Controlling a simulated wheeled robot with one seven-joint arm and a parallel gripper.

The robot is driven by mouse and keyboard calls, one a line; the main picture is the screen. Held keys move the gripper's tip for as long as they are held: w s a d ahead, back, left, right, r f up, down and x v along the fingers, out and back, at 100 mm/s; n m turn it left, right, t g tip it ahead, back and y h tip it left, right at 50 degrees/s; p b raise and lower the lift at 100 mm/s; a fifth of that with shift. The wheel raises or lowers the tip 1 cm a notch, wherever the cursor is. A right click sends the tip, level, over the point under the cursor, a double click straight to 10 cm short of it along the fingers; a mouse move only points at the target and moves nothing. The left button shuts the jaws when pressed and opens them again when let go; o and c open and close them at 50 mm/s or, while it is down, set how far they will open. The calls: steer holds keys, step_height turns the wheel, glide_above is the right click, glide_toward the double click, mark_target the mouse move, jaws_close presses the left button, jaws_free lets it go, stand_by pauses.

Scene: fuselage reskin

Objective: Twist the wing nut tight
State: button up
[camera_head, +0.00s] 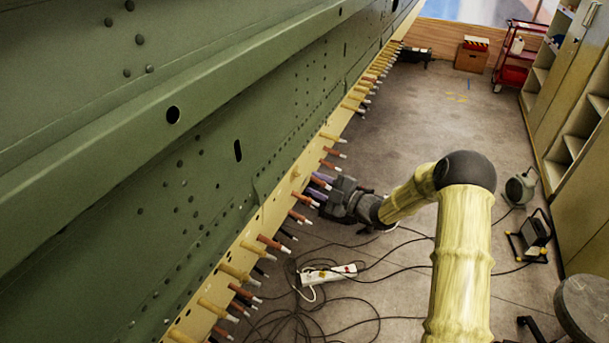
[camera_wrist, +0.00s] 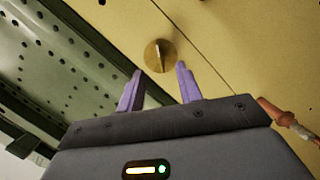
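A round brass wing nut (camera_wrist: 160,56) with a raised ridge across its face sits on the yellow panel in the wrist view. My gripper (camera_wrist: 159,80) has two purple fingers spread apart, one toward each side of the nut. The fingers are open and nothing is between them; the nut shows just beyond their tips. In the head view my gripper (camera_head: 321,188) is at the yellow strip among the pegs, and the nut cannot be made out there.
The yellow strip (camera_head: 264,222) carries several copper and tan pegs along the green fuselage panel (camera_head: 215,110). One copper peg (camera_wrist: 285,115) is right of my gripper. A power strip (camera_head: 328,274) and loose cables lie on the floor below. Open floor extends toward the back.

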mark_target(297, 175)
steer(key=shift+p+x, duration=0.5)
steer(key=shift+x, duration=1.85)
jaws_close()
steer(key=shift+m+b, duration=0.3)
steer(key=m+g, duration=0.1)
steer(key=m, duration=0.3)
steer(key=m+g, duration=0.2)
steer(key=m, duration=0.1)
steer(key=shift+w+d+m, duration=0.1)
steer(key=shift+w+m, duration=0.1)
steer(key=shift+m, duration=0.2)
